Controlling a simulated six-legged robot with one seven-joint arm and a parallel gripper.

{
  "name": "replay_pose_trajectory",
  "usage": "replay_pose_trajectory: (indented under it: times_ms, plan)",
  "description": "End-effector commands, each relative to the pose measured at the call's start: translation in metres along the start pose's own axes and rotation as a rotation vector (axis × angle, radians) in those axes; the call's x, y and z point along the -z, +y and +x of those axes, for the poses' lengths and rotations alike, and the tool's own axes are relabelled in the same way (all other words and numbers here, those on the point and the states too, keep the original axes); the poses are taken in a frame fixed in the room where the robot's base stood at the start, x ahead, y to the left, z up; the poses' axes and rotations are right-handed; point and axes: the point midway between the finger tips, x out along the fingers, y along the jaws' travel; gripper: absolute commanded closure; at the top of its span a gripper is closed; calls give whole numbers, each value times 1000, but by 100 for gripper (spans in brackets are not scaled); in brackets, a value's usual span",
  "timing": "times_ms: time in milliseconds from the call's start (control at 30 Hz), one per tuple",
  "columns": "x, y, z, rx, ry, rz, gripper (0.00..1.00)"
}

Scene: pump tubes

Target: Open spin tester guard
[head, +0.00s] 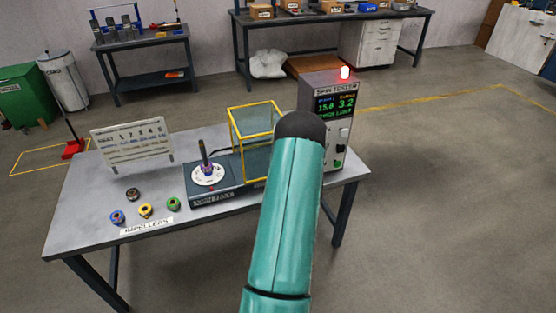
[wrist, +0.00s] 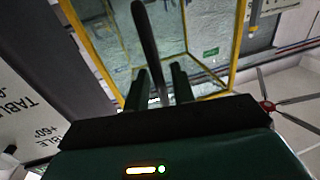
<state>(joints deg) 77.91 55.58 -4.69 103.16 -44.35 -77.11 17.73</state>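The spin tester (head: 215,196) sits on the grey table. Its guard (head: 252,107), a yellow frame with clear panels, stands right of the white spindle disc (head: 208,175), which shows uncovered from this side. My arm hides the guard's lower right part and my gripper in the head view. In the wrist view the guard's yellow frame (wrist: 93,50) rises just beyond my gripper (wrist: 160,86). The two fingers are apart. A dark bar (wrist: 147,35) runs up between them; I cannot tell whether they touch it or whether it is the guard's handle.
The control box (head: 321,130) has a lit display and a red lamp (head: 345,72). Several impellers (head: 145,211) lie at the table's front left, before a white chart board (head: 131,146). The wrist view shows a red-hubbed fan-like thing (wrist: 268,106). Floor at right is clear.

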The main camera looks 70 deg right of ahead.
Motion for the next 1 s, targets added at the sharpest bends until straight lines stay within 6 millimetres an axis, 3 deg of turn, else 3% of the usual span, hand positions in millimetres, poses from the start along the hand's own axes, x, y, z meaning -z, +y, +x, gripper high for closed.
replay_pose_trajectory:
  times_ms: [267, 800, 1000]
  plan:
    - [0, 0, -12, 0, -1, 0, 75]
    - [0, 1, -121, -2, -1, 1, 75]
    - [0, 0, -137, 0, 0, -1, 75]
